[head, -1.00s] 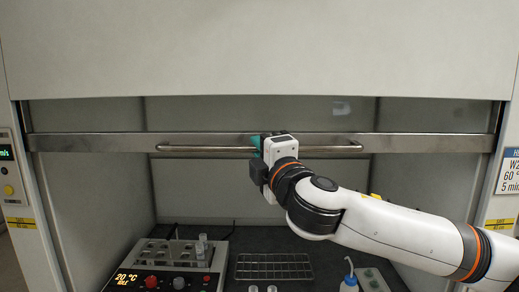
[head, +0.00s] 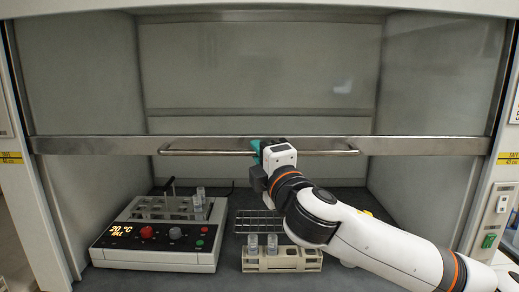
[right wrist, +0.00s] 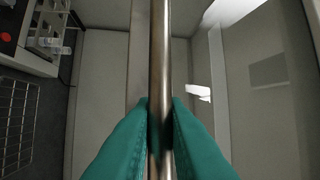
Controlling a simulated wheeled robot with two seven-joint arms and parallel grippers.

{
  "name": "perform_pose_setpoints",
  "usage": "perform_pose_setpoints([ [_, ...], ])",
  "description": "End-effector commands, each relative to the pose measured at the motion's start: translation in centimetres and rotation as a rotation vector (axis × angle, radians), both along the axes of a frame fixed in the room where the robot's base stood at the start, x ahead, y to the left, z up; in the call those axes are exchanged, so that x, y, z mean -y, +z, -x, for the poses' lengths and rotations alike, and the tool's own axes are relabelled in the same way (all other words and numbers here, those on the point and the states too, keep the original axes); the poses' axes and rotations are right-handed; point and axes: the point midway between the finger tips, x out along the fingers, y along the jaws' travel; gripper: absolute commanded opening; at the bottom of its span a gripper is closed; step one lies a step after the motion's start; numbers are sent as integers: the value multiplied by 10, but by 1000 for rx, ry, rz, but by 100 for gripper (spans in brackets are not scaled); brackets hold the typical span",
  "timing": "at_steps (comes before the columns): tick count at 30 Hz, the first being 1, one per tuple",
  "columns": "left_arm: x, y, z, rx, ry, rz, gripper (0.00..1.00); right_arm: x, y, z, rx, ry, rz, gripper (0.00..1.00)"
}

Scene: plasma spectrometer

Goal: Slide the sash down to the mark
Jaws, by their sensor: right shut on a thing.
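The sash (head: 100,145) is a clear pane with a metal bottom rail across the hood opening. A long bar handle (head: 210,152) runs along the rail. Yellow mark labels sit on the left post (head: 10,157) and the right post (head: 508,158). The rail's lower edge is about level with the labels' upper part. My right gripper (head: 258,150) is shut on the handle near its middle. In the right wrist view its teal fingers (right wrist: 160,125) press on both sides of the bar (right wrist: 160,60). My left gripper is out of view.
Inside the hood below the rail stand a heating block (head: 155,258) with vials, a wire rack (head: 245,222) and a beige tube rack (head: 255,263). My right forearm covers the lower right. A green switch (head: 489,241) is on the right post.

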Motion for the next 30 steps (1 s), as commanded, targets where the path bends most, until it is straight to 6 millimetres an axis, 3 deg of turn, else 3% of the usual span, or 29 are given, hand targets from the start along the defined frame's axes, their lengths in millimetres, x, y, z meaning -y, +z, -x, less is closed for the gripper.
perform_pose_setpoints([
  [10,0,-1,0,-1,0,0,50,-1,-2,1,-1,3,1,0],
  [11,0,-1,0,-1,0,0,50,-1,-2,1,-1,3,1,16],
  [15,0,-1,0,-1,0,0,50,-1,-1,0,0,2,0,34],
  [25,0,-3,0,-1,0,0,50,1,-2,3,1,1,0,34],
  [30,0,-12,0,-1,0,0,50,10,-9,24,1,2,-1,34],
])
